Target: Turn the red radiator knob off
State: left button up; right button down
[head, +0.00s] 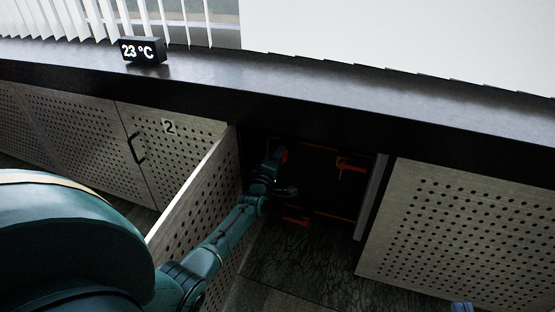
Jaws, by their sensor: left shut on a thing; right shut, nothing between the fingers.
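The red radiator knob (282,154) is small and dim inside the open, dark cabinet, partly hidden by my gripper. My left arm reaches in from the left past the open door. My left gripper (276,162) is shut on the red knob; its fingers are hard to make out in the dark. The knob's turn angle cannot be read. A small blue part at the bottom edge, right of centre, is my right gripper (462,307). It is shut and empty, mostly cut off by the frame, and far from the knob.
The open perforated door (205,190) stands left of the opening, close along my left arm. Orange-red pipe parts (350,166) show inside the cabinet. A closed perforated panel (455,230) is at right. A black sill (300,85) runs above, with a 23 °C display (143,51).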

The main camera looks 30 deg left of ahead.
pick_arm(q)
jog(key=n, duration=0.2)
jog(key=shift+n+b, duration=0.8)
jog(key=shift+n, duration=0.8)
jog(key=shift+n+b, duration=0.3)
jog(key=shift+n, duration=0.7)
pick_arm(e)
jog(key=shift+a+r, duration=0.1)
jog(key=shift+a, duration=0.15)
pick_arm(q)
jog(key=shift+r, duration=0.1)
pick_arm(e)
jog(key=shift+r+m+y, duration=0.1)
jog(key=shift+m+y, duration=0.2)
jog(key=shift+y, duration=0.1)
pick_arm(q)
jog(key=o, duration=1)
jog(key=shift+c, duration=0.2)
